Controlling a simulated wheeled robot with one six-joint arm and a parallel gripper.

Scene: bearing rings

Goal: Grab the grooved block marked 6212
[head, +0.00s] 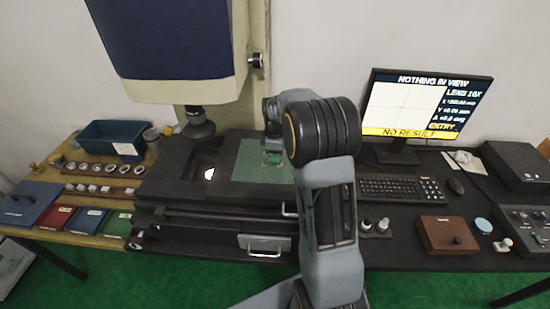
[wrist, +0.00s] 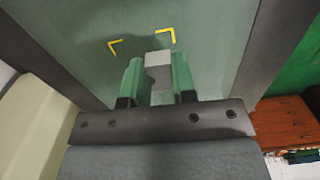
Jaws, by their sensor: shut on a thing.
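In the wrist view my gripper (wrist: 158,80) has its two green fingers closed on a small grey block (wrist: 158,59), one finger on each side. No marking or groove can be read on the block at this angle. The block is over the grey-green plate (wrist: 80,30), close to two yellow corner marks (wrist: 166,33). I cannot tell whether it touches the plate. In the head view my gripper (head: 272,158) is low over the same plate (head: 250,165), partly hidden by my arm, and the block cannot be made out.
A measuring machine's blue and cream head (head: 170,50) hangs over the stage at left. Rings stand in wooden racks (head: 100,169) beside a blue bin (head: 112,140) and coloured boxes (head: 90,221). At right are a monitor (head: 415,105) reading "NOTHING IN VIEW", a keyboard (head: 402,189) and a brown box (head: 446,235).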

